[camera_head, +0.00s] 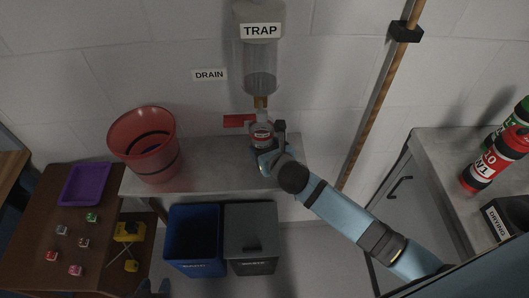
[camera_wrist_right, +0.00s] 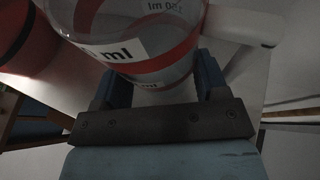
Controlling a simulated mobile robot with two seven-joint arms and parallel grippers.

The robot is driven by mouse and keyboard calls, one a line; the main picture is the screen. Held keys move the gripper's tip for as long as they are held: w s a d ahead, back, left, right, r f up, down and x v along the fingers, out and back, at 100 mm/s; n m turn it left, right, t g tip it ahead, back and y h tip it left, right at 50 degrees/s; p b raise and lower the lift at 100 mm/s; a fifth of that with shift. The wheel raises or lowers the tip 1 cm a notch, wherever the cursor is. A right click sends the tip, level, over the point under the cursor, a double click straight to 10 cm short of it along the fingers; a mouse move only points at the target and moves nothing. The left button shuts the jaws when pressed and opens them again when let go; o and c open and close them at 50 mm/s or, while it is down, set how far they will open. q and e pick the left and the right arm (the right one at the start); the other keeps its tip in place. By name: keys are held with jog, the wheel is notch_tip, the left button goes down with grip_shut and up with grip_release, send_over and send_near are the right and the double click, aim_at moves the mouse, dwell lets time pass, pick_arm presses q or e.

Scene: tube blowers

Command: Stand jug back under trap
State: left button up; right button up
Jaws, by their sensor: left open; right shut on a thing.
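The trap (camera_head: 258,62) is a clear cylinder on the wall with a TRAP label. It has a brass outlet and a red lever (camera_head: 238,121) below it. The jug (camera_head: 262,131), clear with a red band and white label, is upright just below the outlet. My right gripper (camera_head: 270,157) is shut on the jug from the front. In the right wrist view, the jug (camera_wrist_right: 145,42) is between the fingers, its pale handle to the right. Whether its base touches the shelf cannot be told. My left gripper is not in view.
A grey shelf (camera_head: 215,178) runs under the trap. A red bucket (camera_head: 146,148) stands on its left. Blue (camera_head: 193,240) and grey (camera_head: 251,232) bins stand below. A wooden pole (camera_head: 376,105) is at the right. The shelf between bucket and jug is clear.

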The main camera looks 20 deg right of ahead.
jog(key=shift+w, duration=0.3)
jog(key=shift+f, duration=1.75)
jog(key=shift+f, duration=0.2)
jog(key=o, duration=1.1)
jog(key=shift+c, duration=0.2)
jog(key=shift+r, duration=0.1)
